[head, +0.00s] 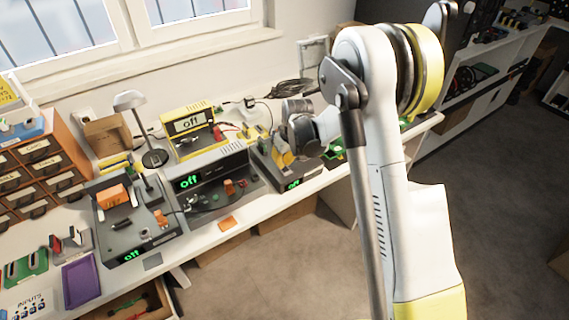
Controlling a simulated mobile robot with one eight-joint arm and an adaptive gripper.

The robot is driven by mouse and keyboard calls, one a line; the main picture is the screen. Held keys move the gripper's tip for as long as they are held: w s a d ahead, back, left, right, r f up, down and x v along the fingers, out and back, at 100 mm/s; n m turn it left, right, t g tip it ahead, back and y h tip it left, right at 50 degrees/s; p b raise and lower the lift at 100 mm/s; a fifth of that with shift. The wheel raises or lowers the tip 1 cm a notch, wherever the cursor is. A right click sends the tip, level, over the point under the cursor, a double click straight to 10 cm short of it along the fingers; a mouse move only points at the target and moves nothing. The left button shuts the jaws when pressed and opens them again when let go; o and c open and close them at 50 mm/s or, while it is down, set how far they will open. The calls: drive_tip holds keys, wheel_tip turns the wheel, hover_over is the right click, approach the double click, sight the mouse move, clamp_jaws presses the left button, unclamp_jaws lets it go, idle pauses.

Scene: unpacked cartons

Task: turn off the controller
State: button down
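Several bench devices with "off" displays stand on the white workbench (205,222); I cannot tell from the picture which one is the controller. One is a yellow-framed meter (187,146) at the back. One is a dark grey unit (215,168) in the middle, with green "off" digits. Another is a grey unit (112,222) at the left, with an orange block on it. A further dark unit (262,166) at the right also shows green "off". My gripper (283,158) is over this right unit, small and partly hidden; its finger opening and any contact are unclear.
Orange drawers (42,160) and a desk lamp (150,130) stand left and back. Cables (293,88) lie behind the devices. The floor (280,270) in front is clear.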

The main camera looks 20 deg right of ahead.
drive_tip(key=shift+r, duration=0.4)
drive_tip(key=s+p+v, duration=0.1)
drive_tip(key=p+v, duration=0.4)
drive_tip(key=v, duration=0.8)
drive_tip(key=shift+s+d+f, duration=0.2)
drive_tip(key=shift+d, duration=0.05)
